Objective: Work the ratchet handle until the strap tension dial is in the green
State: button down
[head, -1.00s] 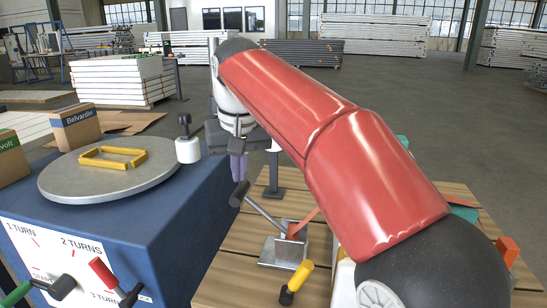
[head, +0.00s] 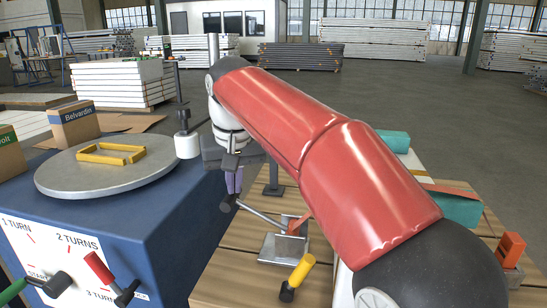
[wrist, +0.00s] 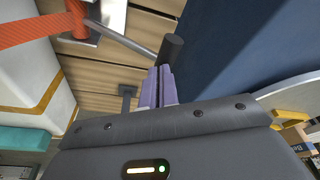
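The ratchet (head: 283,248) is a grey metal bracket with an orange strap, fixed on the wooden deck. Its handle (head: 258,213) is a grey rod slanting up-left to a dark grip (head: 228,203). My gripper (head: 234,188) points down at the grip. In the wrist view its purple fingers (wrist: 158,75) lie side by side with only a thin dark line between them. The dark grip (wrist: 171,48) shows just beyond the fingertips; I cannot tell whether they touch. The ratchet also shows in the wrist view (wrist: 84,26). I cannot make out a tension dial.
A blue cabinet (head: 170,225) with a turntable (head: 60,178) and several levers stands close on the left. A yellow-handled lever (head: 297,275) rises in front of the ratchet. Teal and white loads (head: 455,208) lie right, behind my red arm.

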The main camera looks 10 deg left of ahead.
aim_at(231, 199)
jog(key=shift+s+a+b+x, duration=0.15)
jog(key=shift+b+x, duration=0.4)
jog(key=shift+x, duration=0.55)
jog(key=shift+s+a+b+x, duration=0.1)
jog(key=shift+s+b+x, duration=0.3)
jog(key=shift+x, duration=0.75)
notch_tip(231, 199, up, 11)
jog(key=p, duration=0.8)
jog(key=shift+w+f, duration=0.1)
jog(key=shift+w, duration=0.05)
jog(key=shift+r, duration=0.8)
jog(key=shift+d, duration=0.15)
